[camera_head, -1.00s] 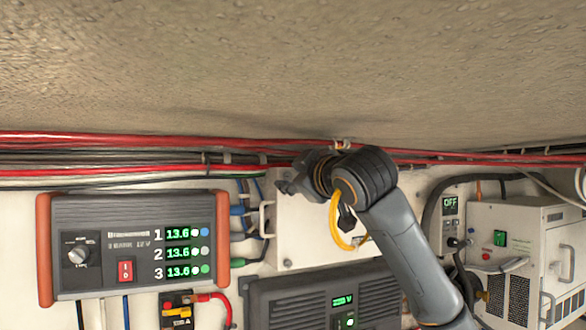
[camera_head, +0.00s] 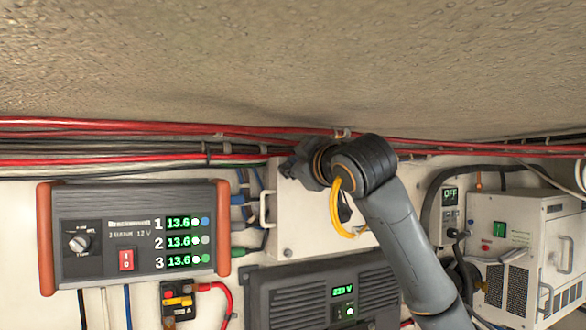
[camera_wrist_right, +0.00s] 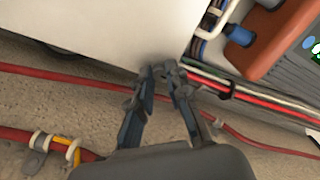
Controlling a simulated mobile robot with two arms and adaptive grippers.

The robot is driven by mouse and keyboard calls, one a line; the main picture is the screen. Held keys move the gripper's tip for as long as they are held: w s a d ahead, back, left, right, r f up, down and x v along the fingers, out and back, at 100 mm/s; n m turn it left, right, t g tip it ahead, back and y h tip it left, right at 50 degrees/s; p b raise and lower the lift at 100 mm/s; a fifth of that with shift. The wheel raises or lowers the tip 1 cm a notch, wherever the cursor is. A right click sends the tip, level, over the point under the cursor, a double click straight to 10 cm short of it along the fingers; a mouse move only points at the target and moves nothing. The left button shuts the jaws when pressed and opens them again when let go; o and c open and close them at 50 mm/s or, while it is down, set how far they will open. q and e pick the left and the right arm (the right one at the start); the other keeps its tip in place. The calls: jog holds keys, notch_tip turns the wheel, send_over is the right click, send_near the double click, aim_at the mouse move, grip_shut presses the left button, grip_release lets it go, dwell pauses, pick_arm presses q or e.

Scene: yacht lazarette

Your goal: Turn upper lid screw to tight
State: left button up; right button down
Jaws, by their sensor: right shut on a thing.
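The white box (camera_head: 300,225) with a lid is mounted on the wall at the middle of the head view. It also fills the upper left of the right wrist view (camera_wrist_right: 110,25). My right gripper (camera_head: 291,168) is at the box's upper left corner. In the right wrist view its fingertips (camera_wrist_right: 166,73) are closed together at the box's edge, shut on the upper lid screw. The screw itself is hidden by the fingers, so its angle cannot be seen. A lower lid screw (camera_head: 287,252) shows near the box's lower left corner. My left gripper is not in view.
Red and black cables (camera_head: 130,158) run along the wall just above the box, close to my gripper. A handle (camera_head: 264,209) sticks out at the box's left. A charger with orange ends (camera_head: 140,195) is left; a dark 230 V unit (camera_head: 320,295) is below.

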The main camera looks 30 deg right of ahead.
jog(key=shift+m+b, duration=3.45)
jog(key=shift+m, duration=4.85)
jog(key=c, duration=1.3)
grip_release()
